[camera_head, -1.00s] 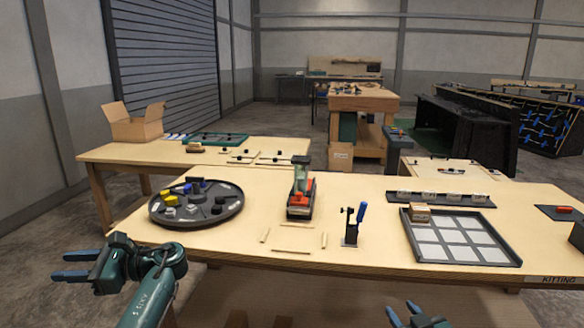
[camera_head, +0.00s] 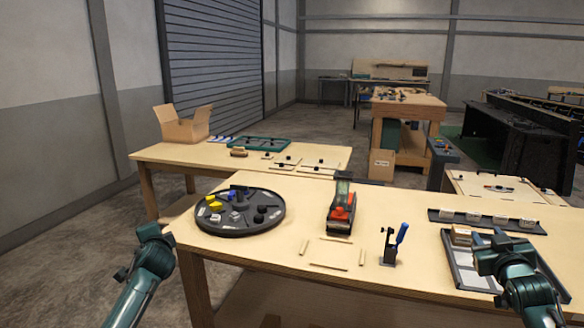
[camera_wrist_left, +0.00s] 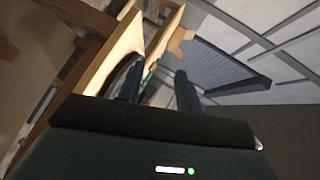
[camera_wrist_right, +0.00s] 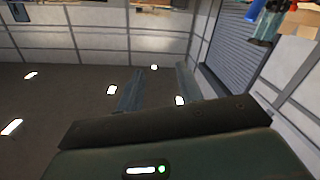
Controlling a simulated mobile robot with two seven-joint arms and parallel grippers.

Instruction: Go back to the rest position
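My left gripper (camera_wrist_left: 158,88) is open and empty; its two fingers stand apart in the left wrist view. In the head view my left forearm rises at the lower left, in front of the table's left end, and its fingers are mostly hidden. My right gripper (camera_wrist_right: 160,88) is open and empty, with a wide gap between its fingers in the right wrist view. In the head view the right gripper (camera_head: 488,238) appears at the lower right, in front of the divided tray (camera_head: 457,276), and covers part of it. I cannot tell its height above the tray.
The near table (camera_head: 300,190) carries a round dark tray (camera_head: 240,229) of small parts, a red and green device (camera_head: 341,207), thin wooden strips (camera_head: 330,265) and a blue-handled clamp (camera_head: 391,247). A second table (camera_head: 165,152) with an open carton (camera_head: 183,128) stands behind. Open floor lies to the left.

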